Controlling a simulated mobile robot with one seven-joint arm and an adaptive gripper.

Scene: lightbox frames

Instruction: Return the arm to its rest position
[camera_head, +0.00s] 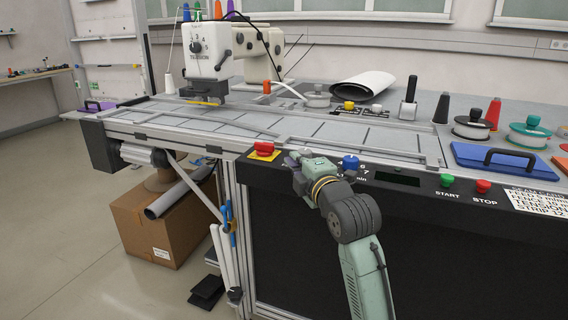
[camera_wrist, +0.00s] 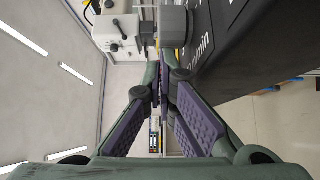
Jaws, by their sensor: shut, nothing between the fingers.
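My gripper (camera_head: 296,159) is at the front edge of the workbench, close to the black control panel (camera_head: 400,179). It is between a red button on a yellow plate (camera_head: 264,149) and a blue knob (camera_head: 350,163). My arm reaches up to it from the lower right of the head view. In the wrist view, the purple-padded fingers of my gripper (camera_wrist: 160,88) come together at their tips, shut and empty. I cannot tell whether the gripper touches the panel.
A white sewing machine (camera_head: 207,49) stands at the back left of the bench. A green START button (camera_head: 447,180) and a red STOP button (camera_head: 483,186) sit right of my arm. A cardboard box (camera_head: 150,225) is below the bench. The floor at left is largely clear.

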